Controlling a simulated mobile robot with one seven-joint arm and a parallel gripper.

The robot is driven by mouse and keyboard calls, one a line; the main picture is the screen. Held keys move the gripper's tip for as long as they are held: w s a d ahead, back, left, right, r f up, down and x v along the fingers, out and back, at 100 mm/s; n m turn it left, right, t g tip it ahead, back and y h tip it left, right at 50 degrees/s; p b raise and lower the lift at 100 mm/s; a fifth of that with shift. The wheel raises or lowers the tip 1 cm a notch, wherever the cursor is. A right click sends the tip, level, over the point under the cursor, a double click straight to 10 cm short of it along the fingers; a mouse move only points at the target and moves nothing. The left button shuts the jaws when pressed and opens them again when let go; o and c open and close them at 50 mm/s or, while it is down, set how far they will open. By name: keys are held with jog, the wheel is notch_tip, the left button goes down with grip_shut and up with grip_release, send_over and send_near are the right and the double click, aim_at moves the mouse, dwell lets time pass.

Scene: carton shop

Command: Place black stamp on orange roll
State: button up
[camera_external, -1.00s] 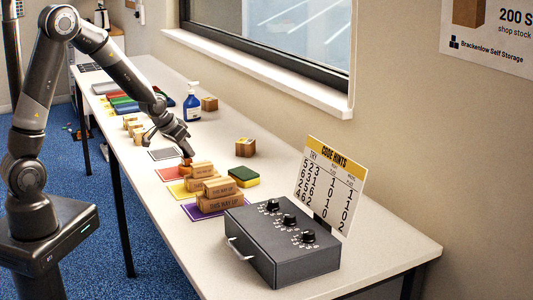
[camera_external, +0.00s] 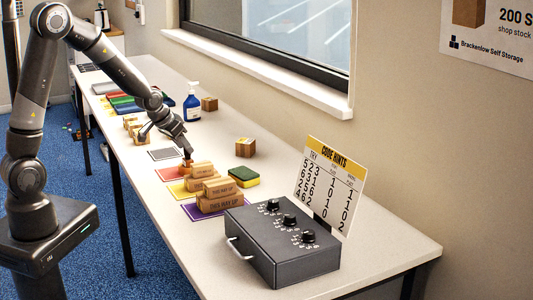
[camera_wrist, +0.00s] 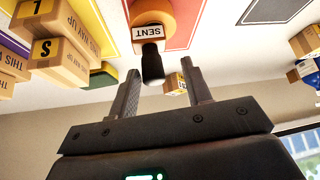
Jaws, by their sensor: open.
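The black-handled stamp (camera_wrist: 152,62) has a wooden block with a white label reading SENT. In the wrist view it stands on the orange roll (camera_wrist: 160,10), handle toward my gripper (camera_wrist: 160,88). My gripper is open, with its two fingers apart and nothing gripped between them; the handle's end shows near the gap between the fingertips. In the external view the orange roll (camera_external: 186,172) sits on the red mat (camera_external: 170,174), and my gripper (camera_external: 187,152) is just above the stamp. The handle is hard to tell from my dark fingers there.
Stacked cardboard blocks (camera_external: 217,187) stand close by on yellow and purple mats. A green-yellow sponge (camera_external: 244,176), a small box (camera_external: 245,147) and a blue pump bottle (camera_external: 192,105) are behind. A black dial box (camera_external: 280,248) and code sign (camera_external: 330,185) stand at the near end.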

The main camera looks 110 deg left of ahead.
jog(key=v, duration=0.9)
jog(key=shift+d+r, duration=0.15)
jog(key=shift+r, duration=0.15)
jog(key=shift+s, duration=0.1)
jog(key=w+d+r+m+t+h, duration=0.1)
jog(key=w+d+r+m, duration=0.25)
jog(key=d, duration=0.85)
jog(key=w+d+r+m+t+h, duration=0.15)
jog(key=w+d+r, duration=0.25)
jog(key=d, duration=0.7)
jog(key=s+d+r+m+h, duration=0.1)
jog(key=s+d+m, duration=0.2)
jog(key=d, duration=0.6)
jog(key=s+d+m+h, duration=0.2)
jog(key=s+d, duration=0.3)
jog(key=d, duration=0.4)
jog(key=shift+s+d+r+m, duration=0.2)
jog(key=shift+d+r+m, duration=0.2)
jog(key=shift+m, duration=0.5)
